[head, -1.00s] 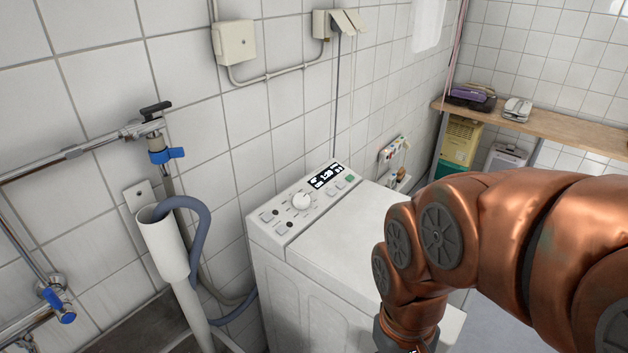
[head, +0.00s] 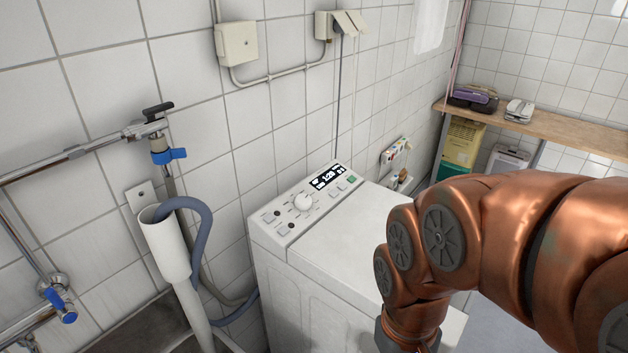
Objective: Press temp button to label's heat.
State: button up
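A white top-loading washing machine (head: 335,240) stands against the tiled wall. Its sloped control panel (head: 318,203) has a round white dial (head: 303,202), a lit black display (head: 328,175), a green button (head: 352,179) and several small pale buttons. Two larger pale buttons (head: 284,230) sit at the panel's near left end. The button markings are too small to read, so I cannot tell which is the temp button. The display seems to show a time near 1:20. No readable garment label is in view. My copper arm reaches over the machine's right side; my gripper is below the picture's edge.
A grey drain hose (head: 190,205) hooks into a white standpipe (head: 165,245) left of the machine. Pipes with blue valves (head: 168,155) run along the left wall. A wooden shelf (head: 550,125) stands at the back right. The space above the panel is clear.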

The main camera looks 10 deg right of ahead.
grip_shut()
dwell(1.3)
